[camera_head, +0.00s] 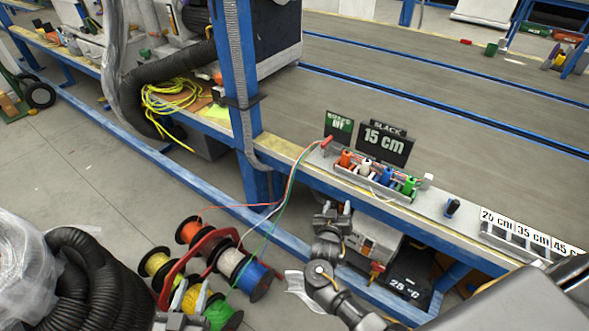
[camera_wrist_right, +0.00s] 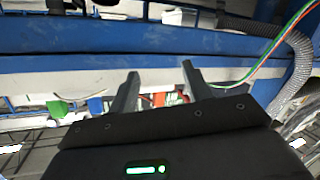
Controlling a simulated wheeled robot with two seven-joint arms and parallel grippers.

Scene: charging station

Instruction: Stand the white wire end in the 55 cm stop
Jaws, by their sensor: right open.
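The white wire (camera_head: 279,203) runs from the spools up to a red clip on the bench edge. A white-capped piece (camera_head: 366,167) stands in the rack between orange-red and blue ones; a thin pale wire loops below it. The stop rack (camera_head: 515,238) at right shows 25, 35 and 45 cm labels; my dark arm part covers its right end, and no 55 cm label shows. My right gripper (camera_head: 336,208) is open and empty, below and in front of the bench edge; its fingers show in the wrist view (camera_wrist_right: 158,84). My left gripper (camera_head: 188,308) is partly visible at the bottom, by the spools.
Wire spools (camera_head: 257,279) sit on a red holder at lower middle. A blue post (camera_head: 238,80) rises left of the rack. A "SLACK 15 cm" sign (camera_head: 386,143) stands behind the rack. A small black peg (camera_head: 452,207) stands between rack and stops. The conveyor behind is mostly clear.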

